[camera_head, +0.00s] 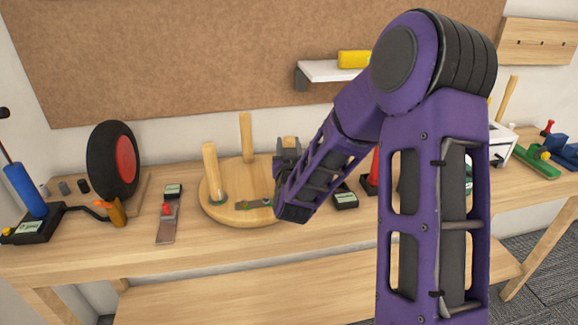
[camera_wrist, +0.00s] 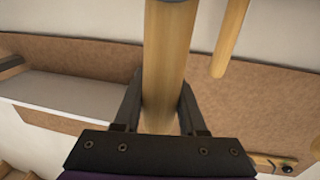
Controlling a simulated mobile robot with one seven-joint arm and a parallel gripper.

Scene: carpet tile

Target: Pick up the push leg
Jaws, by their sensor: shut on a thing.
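A round wooden stool seat (camera_head: 232,205) lies on the bench with two pale wooden legs, one at its left front (camera_head: 214,175) and one at its back (camera_head: 246,137), standing up. My gripper (camera_head: 288,150) is over the seat's right side. In the wrist view my gripper (camera_wrist: 161,90) is shut on a round wooden leg (camera_wrist: 165,50), likely the push leg, which runs between both fingers. The leg's top also shows in the head view (camera_head: 290,142). Its lower end is hidden by my arm, so I cannot tell whether it touches the seat. Another leg (camera_wrist: 230,38) shows beyond it.
A black wheel with a red hub (camera_head: 113,160), a blue pump (camera_head: 25,190) and a small red-topped tool (camera_head: 167,220) stand left of the stool. A white wall shelf (camera_head: 330,71) is behind. My arm hides much of the bench at right.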

